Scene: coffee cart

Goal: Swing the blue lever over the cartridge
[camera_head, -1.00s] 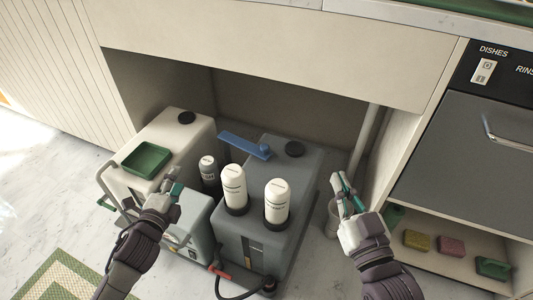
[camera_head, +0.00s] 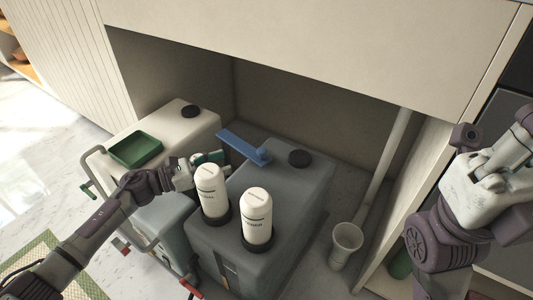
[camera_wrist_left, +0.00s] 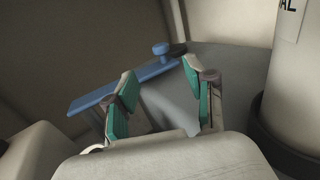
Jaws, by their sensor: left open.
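The blue lever (camera_head: 243,147) lies across the top of the grey tank, its pivot end near the black cap and its free end pointing back left. It also shows in the left wrist view (camera_wrist_left: 120,90), beyond the fingers, with its round knob. My left gripper (camera_head: 212,157) is open beside the lever's free end, in front of it, apparently not touching. In the left wrist view its teal-padded fingers (camera_wrist_left: 158,95) stand apart with nothing between. Two white cartridges (camera_head: 212,188) (camera_head: 257,216) stand upright on the grey tank. The small grey cartridge is hidden. My right arm's fingers are not distinguishable.
The cream tank (camera_head: 170,125) at left carries a green tray (camera_head: 135,149) and a black cap. The grey tank (camera_head: 290,185) sits under the counter panel (camera_head: 300,50).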

